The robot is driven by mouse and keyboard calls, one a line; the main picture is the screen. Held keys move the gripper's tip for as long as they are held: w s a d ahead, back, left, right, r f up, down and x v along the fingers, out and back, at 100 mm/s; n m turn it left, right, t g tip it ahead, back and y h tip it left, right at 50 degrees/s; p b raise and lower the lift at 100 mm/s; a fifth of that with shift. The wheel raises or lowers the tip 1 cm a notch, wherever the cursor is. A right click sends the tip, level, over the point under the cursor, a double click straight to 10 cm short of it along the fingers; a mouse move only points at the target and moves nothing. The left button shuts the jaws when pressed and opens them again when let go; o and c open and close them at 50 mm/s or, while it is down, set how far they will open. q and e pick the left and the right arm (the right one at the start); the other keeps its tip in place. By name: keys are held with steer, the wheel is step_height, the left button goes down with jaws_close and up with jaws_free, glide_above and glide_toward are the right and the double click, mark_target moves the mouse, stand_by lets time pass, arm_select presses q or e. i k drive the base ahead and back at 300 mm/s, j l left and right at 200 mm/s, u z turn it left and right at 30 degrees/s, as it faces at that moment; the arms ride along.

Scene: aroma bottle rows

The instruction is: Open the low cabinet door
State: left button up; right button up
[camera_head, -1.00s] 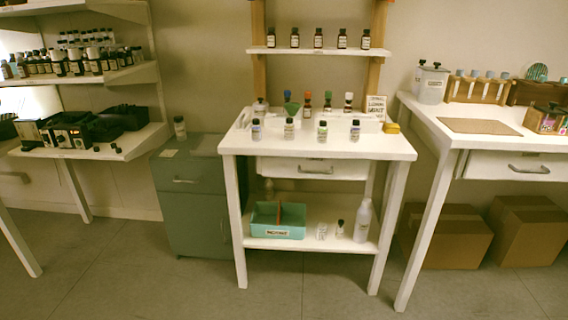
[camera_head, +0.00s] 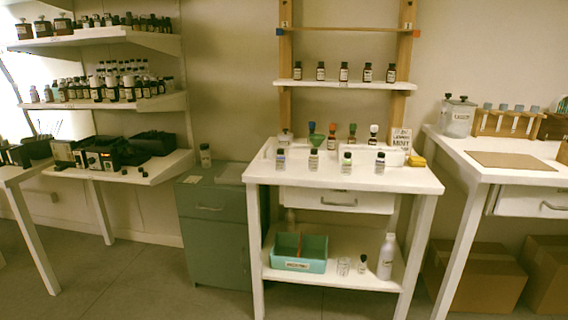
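A low grey-green cabinet (camera_head: 213,232) stands on the floor left of the white center table. It has a drawer front with a bar handle (camera_head: 210,208) on top and a door (camera_head: 221,254) below. The door looks shut. The door's right edge lies close to the table's left front leg, and its handle is hard to make out. Neither of my grippers is in view.
The white table (camera_head: 420,181) holds several small bottles; its lower shelf carries a teal divided box (camera_head: 299,252) and a white bottle (camera_head: 386,256). Left are shelves of bottles and a bench (camera_head: 165,170). Cardboard boxes (camera_head: 480,277) sit at right. Floor (camera_head: 130,275) before the cabinet is clear.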

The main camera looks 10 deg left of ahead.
mark_target(218, 252)
steer(key=i+l, duration=0.15)
steer(key=i, duration=0.5)
steer(key=i+l, duration=0.15)
steer(key=i, duration=0.5)
steer(key=u, duration=1.3)
steer(key=i+j+u, duration=0.15)
steer(key=i+j, duration=0.2)
steer(key=j, duration=0.15)
steer(key=i+j+u, duration=0.2)
steer(key=i+j, duration=0.15)
steer(key=j, duration=0.1)
